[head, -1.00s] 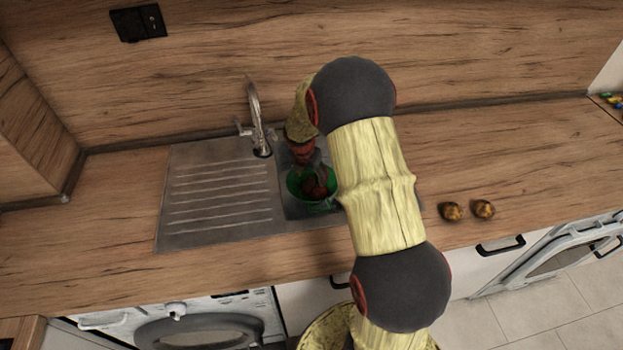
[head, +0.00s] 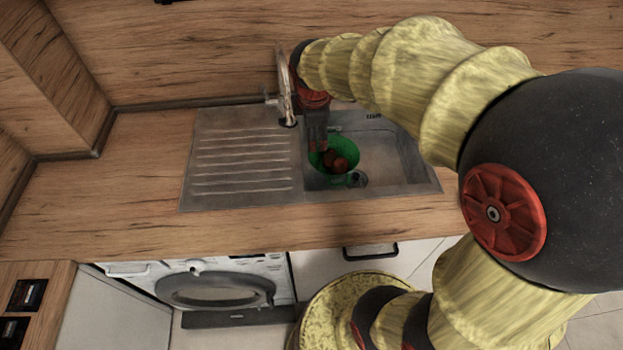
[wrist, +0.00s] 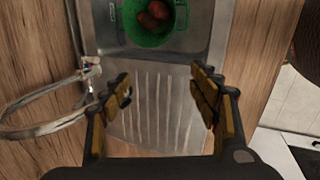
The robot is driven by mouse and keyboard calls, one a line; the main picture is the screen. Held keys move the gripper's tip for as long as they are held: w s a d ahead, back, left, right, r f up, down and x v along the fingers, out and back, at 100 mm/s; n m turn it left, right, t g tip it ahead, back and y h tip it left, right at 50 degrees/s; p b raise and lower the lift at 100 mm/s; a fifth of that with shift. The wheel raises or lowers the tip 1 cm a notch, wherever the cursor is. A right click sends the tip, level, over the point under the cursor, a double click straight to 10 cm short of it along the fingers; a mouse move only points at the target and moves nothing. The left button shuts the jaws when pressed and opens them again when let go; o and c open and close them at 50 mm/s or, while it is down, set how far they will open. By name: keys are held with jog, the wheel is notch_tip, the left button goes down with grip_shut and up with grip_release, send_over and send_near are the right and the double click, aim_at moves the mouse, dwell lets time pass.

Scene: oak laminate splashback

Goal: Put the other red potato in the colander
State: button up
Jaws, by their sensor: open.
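The green colander (head: 350,147) sits in the sink basin. It also shows at the top of the wrist view (wrist: 150,38). Two reddish potatoes lie inside it, one red potato (wrist: 158,9) beside another red potato (wrist: 147,20); they also show in the head view (head: 341,165). My gripper (head: 317,140) is by the left side of the basin, close to the colander in the head view. In the wrist view my gripper (wrist: 163,88) is open, with nothing between its fingers, and the colander lies beyond the fingertips. No red potato shows outside the colander.
A chrome tap (head: 286,85) stands behind the sink, close to my gripper; its spout shows at left in the wrist view (wrist: 45,128). The ribbed drainboard (head: 240,165) is empty. The basin's right part (head: 395,160) is free. My arm hides the right counter.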

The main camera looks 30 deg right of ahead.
jog(key=s+a+r+m+t+y, duration=0.1)
jog(key=s+a+r+m, duration=0.3)
jog(key=s, duration=0.5)
jog(key=s+a+r+m+t+y, duration=0.1)
jog(key=s+a+r+m, duration=0.2)
jog(key=s+a+m, duration=0.5)
jog(key=shift+s+r+m, duration=0.35)
jog(key=shift+s+m, duration=0.35)
jog(key=shift+m, duration=0.1)
